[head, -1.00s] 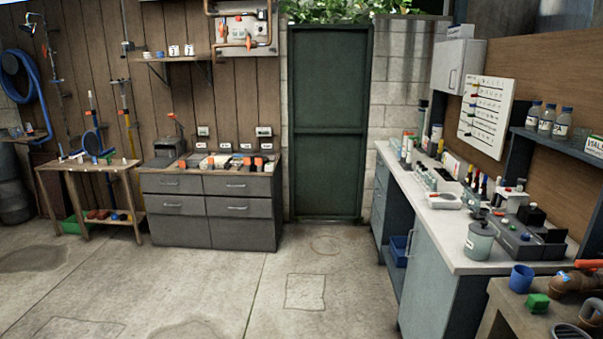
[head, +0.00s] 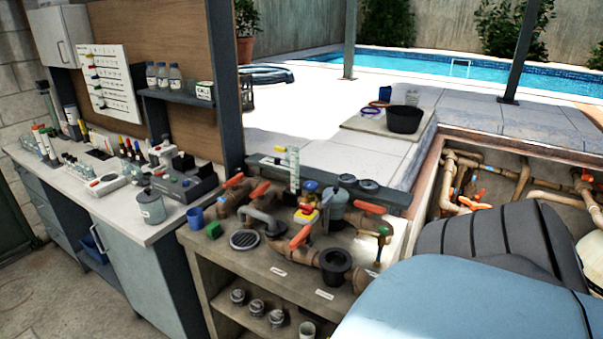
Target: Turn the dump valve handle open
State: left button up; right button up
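Neither of my grippers is in view. Several orange valve handles show in the head view, and I cannot tell which is the dump valve's. On the pipework bench (head: 231,262) one orange handle (head: 233,180) is at the back left. Another orange handle (head: 300,237) is tilted near the front middle, and a third (head: 369,207) is at the right. In the sunken pit (head: 434,190) at the right, more orange handles sit on brown pipes (head: 545,196). Labels on the bench are too small to read. Part of the pit is hidden behind a black ribbed shape (head: 500,240).
A large pale blue rounded surface (head: 440,305) fills the lower right; I cannot tell what it is. The white-topped counter (head: 165,225) with testing items stands left. A black tub (head: 404,119) sits on the paving beyond, before the pool (head: 430,68). Bare floor (head: 40,275) is lower left.

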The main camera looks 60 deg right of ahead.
aim_at(300, 239)
jog(key=z, duration=1.85)
